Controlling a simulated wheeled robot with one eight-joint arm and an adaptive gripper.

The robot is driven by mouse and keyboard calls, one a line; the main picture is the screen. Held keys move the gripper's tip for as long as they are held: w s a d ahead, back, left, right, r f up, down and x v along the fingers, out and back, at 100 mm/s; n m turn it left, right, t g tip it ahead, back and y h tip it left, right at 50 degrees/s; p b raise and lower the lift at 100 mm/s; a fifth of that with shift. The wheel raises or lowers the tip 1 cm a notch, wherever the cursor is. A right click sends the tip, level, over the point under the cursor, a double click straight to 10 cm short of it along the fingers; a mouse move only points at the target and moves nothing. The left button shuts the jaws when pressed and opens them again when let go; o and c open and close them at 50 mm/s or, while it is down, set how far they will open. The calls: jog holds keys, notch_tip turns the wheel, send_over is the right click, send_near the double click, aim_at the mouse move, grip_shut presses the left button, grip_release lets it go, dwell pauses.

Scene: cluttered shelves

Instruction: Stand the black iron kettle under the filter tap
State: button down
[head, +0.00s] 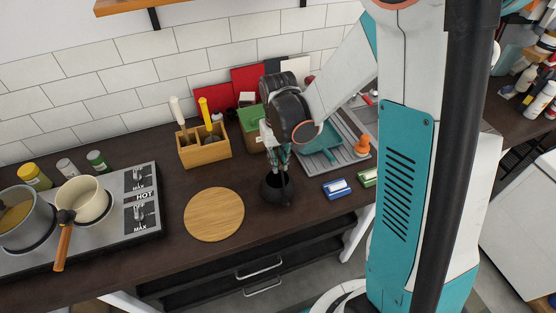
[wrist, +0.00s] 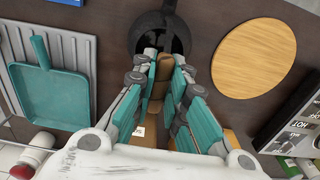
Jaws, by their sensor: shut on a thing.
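The black iron kettle (head: 269,191) is upright at the front of the dark counter, right of the round wooden board; whether its base touches the counter I cannot tell. In the wrist view the kettle (wrist: 183,38) is at the top, just beyond the fingertips. My gripper (head: 276,168) reaches down from above with its teal fingers at the kettle's top. In the wrist view my gripper (wrist: 164,56) is closed in on the kettle, with a brown part between the fingers. The fingers hide the exact grip. I cannot make out the filter tap; my arm covers part of the back right.
A round wooden board (head: 214,215) lies left of the kettle. The stove (head: 142,217) with two pots is farther left. A utensil box (head: 204,147) stands behind. A teal dustpan (head: 318,159) lies on a grey ribbed drainer (head: 350,157). A blue sponge-like block (head: 337,188) is to the right.

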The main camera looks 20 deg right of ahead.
jog(key=shift+f, duration=0.1)
jog(key=c, duration=2)
grip_release()
jog(key=o, duration=0.4)
